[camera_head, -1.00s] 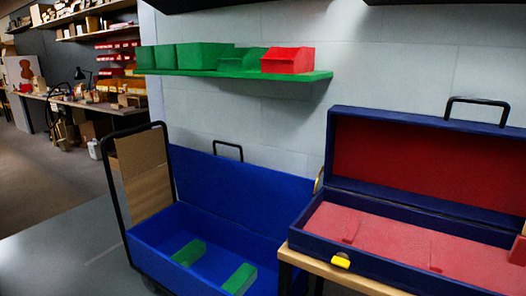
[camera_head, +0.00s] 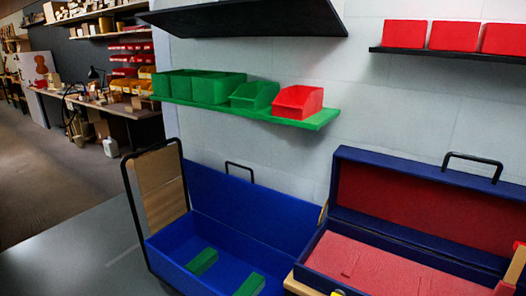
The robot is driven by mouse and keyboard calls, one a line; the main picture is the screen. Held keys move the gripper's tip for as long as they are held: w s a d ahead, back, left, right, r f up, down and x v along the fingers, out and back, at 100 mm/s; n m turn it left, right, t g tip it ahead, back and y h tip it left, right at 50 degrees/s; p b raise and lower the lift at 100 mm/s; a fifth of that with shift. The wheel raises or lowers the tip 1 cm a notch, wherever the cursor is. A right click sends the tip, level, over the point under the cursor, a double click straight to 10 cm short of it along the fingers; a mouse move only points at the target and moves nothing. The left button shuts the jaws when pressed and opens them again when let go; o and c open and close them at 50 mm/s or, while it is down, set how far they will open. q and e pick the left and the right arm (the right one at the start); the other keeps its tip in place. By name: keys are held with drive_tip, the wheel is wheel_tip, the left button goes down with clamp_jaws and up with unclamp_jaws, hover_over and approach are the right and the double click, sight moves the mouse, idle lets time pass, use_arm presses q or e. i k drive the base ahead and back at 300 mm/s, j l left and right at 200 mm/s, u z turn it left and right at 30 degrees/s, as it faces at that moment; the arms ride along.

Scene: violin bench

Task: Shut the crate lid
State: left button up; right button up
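A blue crate (camera_head: 178,250) stands low in front of the wall, left of centre. Its blue lid (camera_head: 255,205) is open and leans back upright, with a black handle (camera_head: 239,168) on its upper edge. Two green blocks lie on the crate floor, one at the left (camera_head: 202,262) and one nearer the bottom edge (camera_head: 249,286). The crate's front is cut off by the bottom of the view. Neither of my grippers shows.
A dark blue case (camera_head: 427,241) with red lining stands open on a wooden bench at the right. A black-framed trolley end (camera_head: 158,186) rises at the crate's left. A green shelf (camera_head: 250,112) with bins hangs above. Black shelves hang higher. Grey floor is clear at left.

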sight(285, 222)
drive_tip(key=i+j+z, duration=0.75)
drive_tip(key=j, duration=0.35)
drive_tip(key=i, duration=0.15)
